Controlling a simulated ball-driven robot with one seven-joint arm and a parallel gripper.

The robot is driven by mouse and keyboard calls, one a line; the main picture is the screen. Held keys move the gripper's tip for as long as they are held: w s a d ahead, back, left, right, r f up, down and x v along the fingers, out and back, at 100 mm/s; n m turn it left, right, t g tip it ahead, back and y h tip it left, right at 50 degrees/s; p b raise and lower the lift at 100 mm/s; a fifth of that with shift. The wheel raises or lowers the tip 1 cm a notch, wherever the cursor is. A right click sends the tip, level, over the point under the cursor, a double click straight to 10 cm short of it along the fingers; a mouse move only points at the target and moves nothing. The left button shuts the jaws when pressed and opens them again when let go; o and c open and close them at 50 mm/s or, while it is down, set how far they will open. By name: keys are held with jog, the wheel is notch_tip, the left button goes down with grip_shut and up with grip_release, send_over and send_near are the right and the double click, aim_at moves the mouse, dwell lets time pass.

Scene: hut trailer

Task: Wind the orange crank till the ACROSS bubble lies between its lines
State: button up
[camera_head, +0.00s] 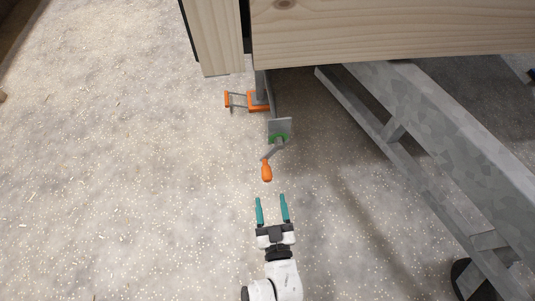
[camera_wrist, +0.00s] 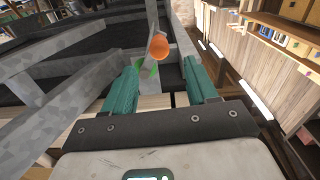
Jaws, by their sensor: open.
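The orange crank handle (camera_head: 267,171) hangs at the end of a grey crank arm (camera_head: 272,152), below a grey bracket with a green part (camera_head: 279,137). My gripper (camera_head: 271,197) is open, with its two teal fingers apart and empty, just below the handle in the head view and not touching it. In the wrist view the orange handle (camera_wrist: 159,47) shows beyond and between the fingertips (camera_wrist: 162,78), with green (camera_wrist: 148,68) beside it. No ACROSS bubble or its lines can be made out in either view.
A wooden beam (camera_head: 390,28) and post (camera_head: 215,40) overhang the crank. A galvanised frame (camera_head: 440,135) runs down the right side. Another orange-handled part (camera_head: 228,100) sits at upper left. The speckled floor (camera_head: 120,170) is open on the left.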

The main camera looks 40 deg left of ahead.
aim_at(266, 171)
jog(key=b+x, duration=0.3)
jog(key=x, duration=0.7)
jog(key=shift+w+a, duration=0.15)
jog(key=shift+w, duration=0.1)
grip_shut()
dwell(0.4)
